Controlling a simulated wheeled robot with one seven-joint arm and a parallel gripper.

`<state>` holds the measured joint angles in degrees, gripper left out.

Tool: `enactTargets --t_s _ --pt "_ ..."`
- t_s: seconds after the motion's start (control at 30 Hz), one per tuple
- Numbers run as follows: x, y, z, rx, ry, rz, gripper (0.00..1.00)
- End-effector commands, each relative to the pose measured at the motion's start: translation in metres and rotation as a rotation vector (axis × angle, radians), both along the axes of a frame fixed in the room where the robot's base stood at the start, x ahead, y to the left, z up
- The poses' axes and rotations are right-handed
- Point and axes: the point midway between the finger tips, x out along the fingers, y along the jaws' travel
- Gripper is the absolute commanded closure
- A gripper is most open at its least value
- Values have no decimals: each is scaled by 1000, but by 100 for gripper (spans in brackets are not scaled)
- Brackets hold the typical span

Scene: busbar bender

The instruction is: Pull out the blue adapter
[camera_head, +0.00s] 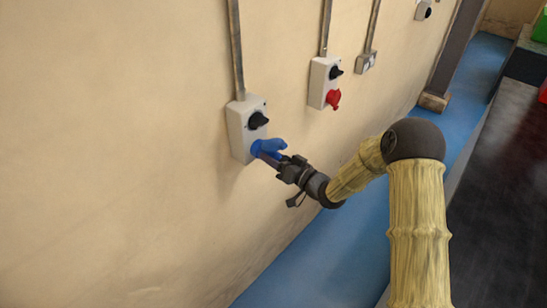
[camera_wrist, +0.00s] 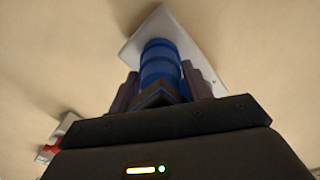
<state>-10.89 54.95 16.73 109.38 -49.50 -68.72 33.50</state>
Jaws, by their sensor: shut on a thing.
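The blue adapter (camera_head: 266,147) sits at the lower front of a white wall socket box (camera_head: 241,130) with a black rotary switch (camera_head: 258,120). My gripper (camera_head: 272,157) is at the adapter, with its fingers on it. In the wrist view the blue adapter (camera_wrist: 160,65) lies between the two fingers of my gripper (camera_wrist: 163,88), and the white box (camera_wrist: 195,45) is behind it. The gripper is shut on the adapter. I cannot tell whether the adapter is fully seated in the box, as the joint is hidden.
A second white box (camera_head: 319,80) with a red socket (camera_head: 333,98) is on the wall to the right. A small grey box (camera_head: 366,62) is beyond it. Conduits run up the wall. Blue floor (camera_head: 300,275) lies below, and a dark surface (camera_head: 495,190) is at the right.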

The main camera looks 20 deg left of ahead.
Motion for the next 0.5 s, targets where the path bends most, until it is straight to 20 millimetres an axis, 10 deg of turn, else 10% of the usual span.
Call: enactTargets --t_s 0.5 --pt "-4 -11 0 0 0 0 79"
